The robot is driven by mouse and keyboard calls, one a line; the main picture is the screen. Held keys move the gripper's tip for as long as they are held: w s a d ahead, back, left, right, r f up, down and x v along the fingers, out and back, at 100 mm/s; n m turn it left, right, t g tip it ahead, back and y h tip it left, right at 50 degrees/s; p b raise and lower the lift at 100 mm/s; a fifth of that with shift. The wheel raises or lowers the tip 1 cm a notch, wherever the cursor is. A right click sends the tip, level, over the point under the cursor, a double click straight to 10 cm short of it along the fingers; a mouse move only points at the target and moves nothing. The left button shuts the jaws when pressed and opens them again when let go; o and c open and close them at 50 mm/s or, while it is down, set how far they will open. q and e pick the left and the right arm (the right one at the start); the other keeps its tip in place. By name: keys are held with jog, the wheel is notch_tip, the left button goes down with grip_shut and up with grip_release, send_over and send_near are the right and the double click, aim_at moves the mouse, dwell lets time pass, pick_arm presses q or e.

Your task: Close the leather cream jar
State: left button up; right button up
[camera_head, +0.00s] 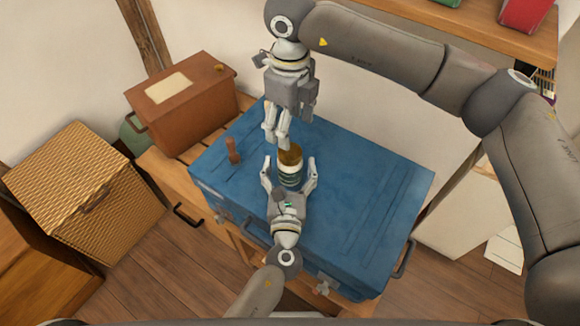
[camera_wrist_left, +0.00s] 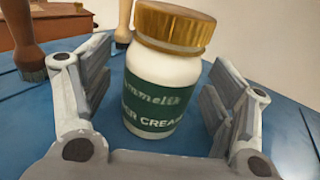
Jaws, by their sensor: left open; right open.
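The leather cream jar (camera_head: 290,173) stands on the blue trunk. It has a white body with a green label, which shows in the left wrist view (camera_wrist_left: 160,95). A gold lid (camera_head: 290,154) sits on its top, also in the left wrist view (camera_wrist_left: 175,26); I cannot tell whether it is tight. My left gripper (camera_head: 289,174) is open, with one finger on each side of the jar and visible gaps in the wrist view (camera_wrist_left: 160,100). My right gripper (camera_head: 277,142) is open and empty, pointing down just above and left of the lid.
The blue trunk (camera_head: 370,200) has free room right of the jar. A wooden-handled brush (camera_head: 232,150) stands left of the jar. Another wooden handle (camera_wrist_left: 124,22) shows behind the jar in the wrist view. A brown box (camera_head: 185,110) and wicker box (camera_head: 90,195) stand left.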

pick_arm(q)
jog(key=shift+w, duration=0.6)
jog(key=shift+c, duration=0.4)
jog(key=c, duration=1.7)
grip_shut()
pick_arm(e)
jog(key=n, duration=0.9)
jog(key=shift+n, duration=0.4)
jog(key=n, duration=0.8)
